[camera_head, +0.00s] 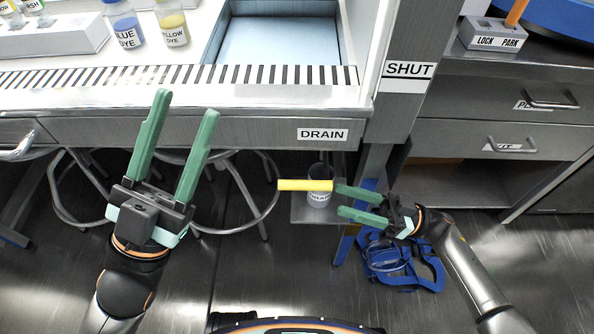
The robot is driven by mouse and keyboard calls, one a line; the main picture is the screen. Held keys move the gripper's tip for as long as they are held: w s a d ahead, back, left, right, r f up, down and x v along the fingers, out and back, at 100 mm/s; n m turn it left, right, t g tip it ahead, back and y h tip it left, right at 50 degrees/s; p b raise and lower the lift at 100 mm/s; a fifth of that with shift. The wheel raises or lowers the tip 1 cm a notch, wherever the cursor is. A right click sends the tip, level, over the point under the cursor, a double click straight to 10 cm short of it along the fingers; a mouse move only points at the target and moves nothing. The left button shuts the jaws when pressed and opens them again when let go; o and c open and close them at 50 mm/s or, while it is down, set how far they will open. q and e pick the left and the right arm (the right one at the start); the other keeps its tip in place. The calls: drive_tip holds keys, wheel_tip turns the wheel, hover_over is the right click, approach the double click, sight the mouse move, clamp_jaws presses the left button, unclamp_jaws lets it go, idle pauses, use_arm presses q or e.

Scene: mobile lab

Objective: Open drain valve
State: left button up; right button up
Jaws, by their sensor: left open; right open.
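The drain valve's yellow handle (304,185) lies level, left to right, under the bench edge and below the DRAIN label (323,135). A grey cup (319,198) with partly hidden lettering stands just behind and below the handle, on a small shelf (300,211). My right gripper (338,199) is open and empty, its fingers pointing left; the upper fingertip is close to the right end of the handle. I cannot tell whether they touch. My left gripper (186,104) is open and empty, fingers pointing up, in front of the bench at left.
A sink basin (225,35) is set into the bench, with blue dye (127,28) and yellow dye (174,28) jars beside it. Stools (235,215) stand under the bench. Drawers (497,139) stand at right.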

sight(307, 189)
drive_tip(key=b+x, duration=0.1)
drive_tip(key=x, duration=1)
drive_tip(key=shift+a, duration=0.1)
clamp_jaws()
idle(1.1)
